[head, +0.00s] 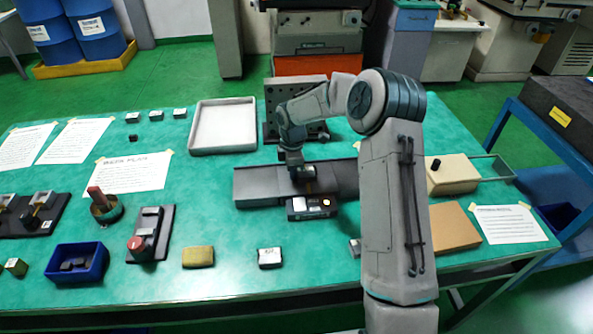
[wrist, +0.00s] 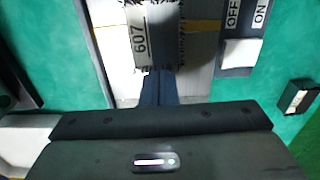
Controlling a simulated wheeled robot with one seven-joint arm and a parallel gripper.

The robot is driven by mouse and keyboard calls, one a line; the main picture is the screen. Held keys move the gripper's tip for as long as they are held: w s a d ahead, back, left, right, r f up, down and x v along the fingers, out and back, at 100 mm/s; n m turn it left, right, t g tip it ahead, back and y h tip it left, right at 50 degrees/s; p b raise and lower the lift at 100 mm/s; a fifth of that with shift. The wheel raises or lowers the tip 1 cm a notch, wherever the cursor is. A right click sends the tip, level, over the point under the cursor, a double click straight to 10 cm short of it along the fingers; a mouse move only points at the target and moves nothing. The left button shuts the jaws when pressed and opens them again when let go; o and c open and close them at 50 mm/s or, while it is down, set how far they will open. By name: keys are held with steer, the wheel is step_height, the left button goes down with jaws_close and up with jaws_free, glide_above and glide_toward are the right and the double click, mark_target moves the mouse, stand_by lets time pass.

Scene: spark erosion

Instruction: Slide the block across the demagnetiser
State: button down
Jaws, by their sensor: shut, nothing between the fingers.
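The demagnetiser (head: 255,186) is a long, low grey plate on the green table, partly hidden behind my arm in the head view. A block (wrist: 165,40) with a "607" label lies on its pale top (wrist: 205,75) in the wrist view. Dark, bristly filings fringe the block's edges. A yellow line crosses the plate beside the block. My gripper (wrist: 157,88) is shut and empty, its fingertips at the block's near end. I cannot tell whether they touch it. A control box with a white OFF/ON rocker switch (wrist: 238,53) sits beside the plate.
A white tray (head: 222,127) stands behind the plate, left of a dark perforated angle block (head: 283,97). In front lie a labelled block (head: 270,258), a tan block (head: 198,257) and a blue bin (head: 78,265). A beige box (head: 452,172) stands right of my arm.

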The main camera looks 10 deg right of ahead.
mark_target(280, 180)
steer(key=a, duration=0.4)
steer(key=shift+b, duration=0.3)
step_height(280, 180, up, 10)
steer(key=b, duration=0.1)
stand_by(0.6)
